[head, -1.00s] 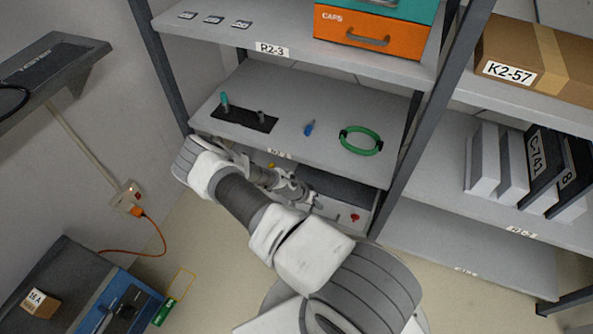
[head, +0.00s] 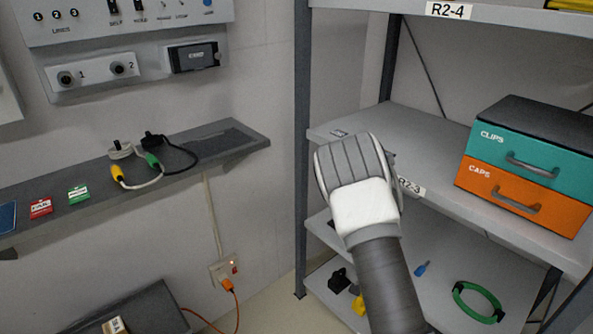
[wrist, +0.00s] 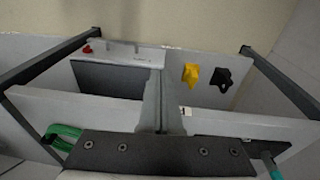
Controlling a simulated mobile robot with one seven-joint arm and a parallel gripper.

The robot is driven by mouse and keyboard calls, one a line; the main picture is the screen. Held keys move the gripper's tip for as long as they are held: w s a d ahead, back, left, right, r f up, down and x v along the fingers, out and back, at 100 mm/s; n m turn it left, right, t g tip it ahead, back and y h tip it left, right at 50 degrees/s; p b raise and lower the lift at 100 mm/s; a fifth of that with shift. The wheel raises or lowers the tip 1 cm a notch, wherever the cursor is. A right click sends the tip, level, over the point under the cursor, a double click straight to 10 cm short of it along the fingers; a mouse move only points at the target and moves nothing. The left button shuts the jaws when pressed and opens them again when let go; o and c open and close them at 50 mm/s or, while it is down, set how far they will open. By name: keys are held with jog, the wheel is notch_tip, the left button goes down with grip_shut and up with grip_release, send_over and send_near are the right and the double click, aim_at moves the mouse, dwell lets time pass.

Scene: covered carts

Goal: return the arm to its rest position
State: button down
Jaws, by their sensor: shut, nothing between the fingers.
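My gripper is hidden in the head view. In the wrist view the dark finger bases of my gripper (wrist: 160,150) lie together along the bottom edge. The gripper is shut and holds nothing. Beyond it the wrist view shows shelf surfaces, with a yellow part (wrist: 191,74) and a black part (wrist: 222,79) apart from it. The rest position itself is not marked in view.
The grey rack post (head: 301,150) stands left of my arm. A teal and orange drawer box (head: 525,165) sits on the shelf to the right. A green ring (head: 478,302) and a blue item (head: 421,268) lie lower. A wall ledge (head: 225,150) with cables is at left.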

jog(key=s+a+r+n+t+y, duration=0.1)
jog(key=s+a+r, duration=0.1)
jog(key=r, duration=0.7)
jog(key=s+a+r+n+t+y, duration=0.1)
jog(key=s+a+r+n, duration=0.15)
jog(key=r, duration=0.65)
jog(key=s+a+r+n+y, duration=0.1)
jog(key=a+r, duration=0.2)
jog(key=r, duration=0.6)
jog(key=s+r+n+t+h+p, duration=0.1)
jog(key=s+r+n+t, duration=0.15)
jog(key=s+r, duration=0.55)
jog(key=s+r+n+t+h, duration=0.1)
jog(key=s+r+n, duration=0.3)
jog(key=s, duration=0.6)
notch_tip(320, 180, up, 23)
jog(key=m+p, duration=0.1)
jog(key=p, duration=2)
jog(key=shift+d+p, duration=0.3)
jog(key=shift+d, duration=0.1)
jog(key=shift+f, duration=0.1)
